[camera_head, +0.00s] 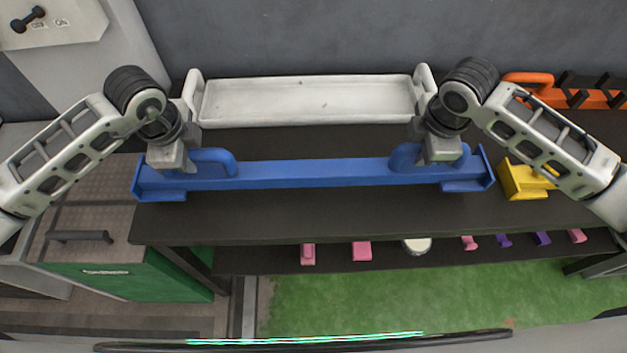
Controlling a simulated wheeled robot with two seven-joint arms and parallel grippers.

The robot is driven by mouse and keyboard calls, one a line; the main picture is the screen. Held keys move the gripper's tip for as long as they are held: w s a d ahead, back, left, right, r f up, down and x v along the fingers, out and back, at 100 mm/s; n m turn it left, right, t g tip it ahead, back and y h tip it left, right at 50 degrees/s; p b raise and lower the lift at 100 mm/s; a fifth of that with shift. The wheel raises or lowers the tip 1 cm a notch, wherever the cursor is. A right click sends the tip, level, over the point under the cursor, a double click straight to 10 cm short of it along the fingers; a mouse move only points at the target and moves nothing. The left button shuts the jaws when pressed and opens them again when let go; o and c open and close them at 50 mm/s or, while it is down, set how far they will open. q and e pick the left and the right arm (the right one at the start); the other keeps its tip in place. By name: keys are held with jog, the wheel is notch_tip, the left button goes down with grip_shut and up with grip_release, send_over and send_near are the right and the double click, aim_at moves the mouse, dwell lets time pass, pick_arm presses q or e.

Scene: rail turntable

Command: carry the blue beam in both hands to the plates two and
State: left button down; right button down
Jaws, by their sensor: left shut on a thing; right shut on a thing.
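The blue beam (310,174) lies lengthwise across the front part of the dark table, with a raised handle near each end. My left gripper (175,165) is shut on the left handle of the beam. My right gripper (441,158) is shut on the right handle. The beam looks level; I cannot tell whether it touches the table top or hangs just above it. No numbered plates can be made out in this view.
A white tray (305,119) with end handles stands behind the beam. A yellow block (519,182) is close to the beam's right end. An orange rack (561,97) is at the back right. Several small pink and purple pieces lie on the lower shelf (335,262).

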pick_arm(q)
jog(key=shift+w+r, duration=0.1)
jog(key=shift+r, duration=0.15)
pick_arm(e)
jog(key=shift+w+r, duration=0.1)
jog(key=shift+r, duration=0.15)
